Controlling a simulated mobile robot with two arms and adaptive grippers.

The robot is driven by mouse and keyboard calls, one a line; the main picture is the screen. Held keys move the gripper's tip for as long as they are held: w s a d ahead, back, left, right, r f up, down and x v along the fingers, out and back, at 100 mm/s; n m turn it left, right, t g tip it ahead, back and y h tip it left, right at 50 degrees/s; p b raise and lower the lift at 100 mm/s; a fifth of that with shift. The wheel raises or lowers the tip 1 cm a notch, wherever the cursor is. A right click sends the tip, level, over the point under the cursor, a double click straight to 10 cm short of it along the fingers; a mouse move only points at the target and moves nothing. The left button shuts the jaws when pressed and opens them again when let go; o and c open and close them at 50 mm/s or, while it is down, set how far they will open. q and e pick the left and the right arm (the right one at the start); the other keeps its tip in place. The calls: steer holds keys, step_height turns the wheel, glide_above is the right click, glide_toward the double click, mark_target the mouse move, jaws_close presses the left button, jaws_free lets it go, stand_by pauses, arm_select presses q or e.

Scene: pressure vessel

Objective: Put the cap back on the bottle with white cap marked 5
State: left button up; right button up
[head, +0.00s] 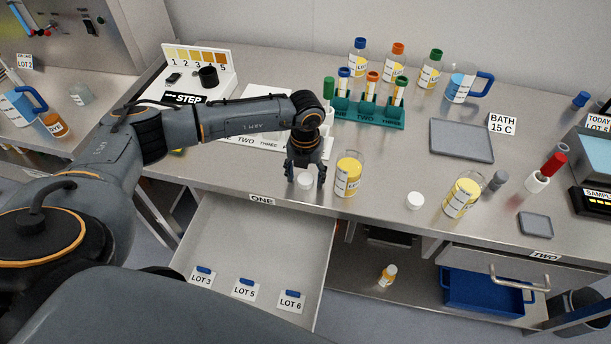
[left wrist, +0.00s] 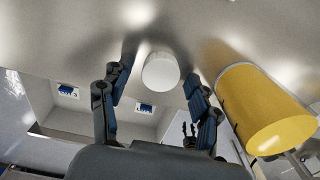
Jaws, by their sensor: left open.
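A loose white cap (head: 306,181) rests on the bench near its front edge. My left gripper (head: 305,176) is over it, fingers pointing down and apart on either side. In the left wrist view the cap (left wrist: 161,71) shows between the spread fingers, not clasped. Just right of it stands an uncapped bottle with yellow contents (head: 348,175); it also shows in the left wrist view (left wrist: 262,105). A second uncapped yellow bottle (head: 463,197) stands further right, with another white cap (head: 415,200) to its left. The bottle numbers are too small to read. A small dark forked shape in the left wrist view may be my right gripper (left wrist: 190,134).
Behind is a teal rack (head: 368,113) with tubes, and several capped bottles at the back. A grey tray (head: 461,141) lies right of the rack. An open drawer (head: 262,235) juts out below the bench front.

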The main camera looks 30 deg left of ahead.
arm_select(q)
steer(key=c, duration=0.8)
steer(key=shift+o, duration=0.2)
steer(key=shift+r+b, duration=0.65)
steer(key=shift+b, duration=0.1)
steer(key=shift+w+r+b, duration=0.1)
steer(key=shift+r+b, duration=0.45)
steer(key=shift+r, duration=0.1)
steer(key=shift+c, duration=0.2)
steer(key=s+d+r+b, duration=0.5)
steer(key=s+d+r, duration=0.3)
steer(key=d+r, duration=0.2)
steer(key=shift+d+r, duration=0.2)
steer(key=shift+d, duration=0.75)
